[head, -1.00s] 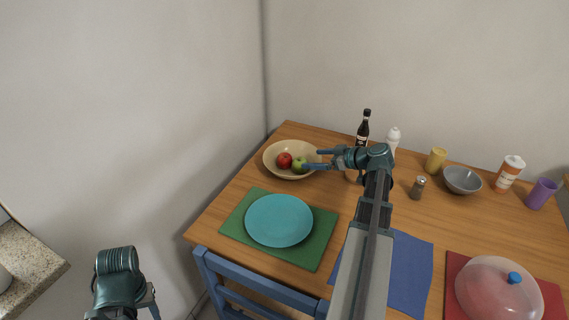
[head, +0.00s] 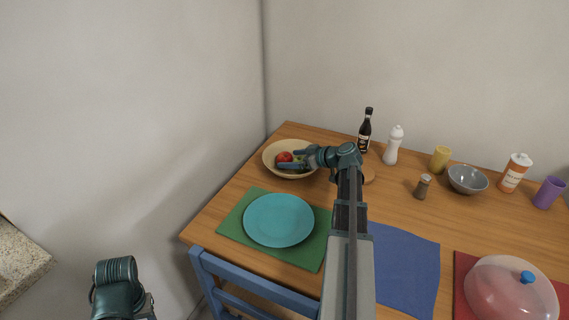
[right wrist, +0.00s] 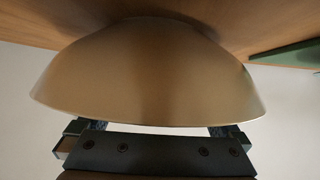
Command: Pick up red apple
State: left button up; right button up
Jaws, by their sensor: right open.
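The red apple (head: 284,157) sits in a wide beige bowl (head: 271,164) at the far left corner of the table. A green apple next to it is mostly hidden behind my right gripper. My right gripper (head: 287,160) is open over the bowl, its fingers spread on either side of the red apple in the head view. I cannot tell whether they touch it. The right wrist view shows the bowl's outside (right wrist: 150,75) close up and hides the apple. My left arm shows at the lower left of the head view; its gripper is not visible.
A teal plate (head: 278,220) on a green mat (head: 232,228) lies in front of the bowl. A dark bottle (head: 365,132), white shaker (head: 393,146) and brown shaker (head: 422,187) stand to the right. A blue chair (head: 255,281) is at the front edge. Walls stand behind the table.

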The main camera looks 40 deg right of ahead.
aim_at(288, 157)
jog(key=shift+b+x, duration=0.3)
jog(key=shift+x, duration=0.8)
jog(key=c, duration=1.4)
jog(key=shift+r, duration=0.1)
notch_tip(288, 157, up, 10)
jog(key=p, duration=1)
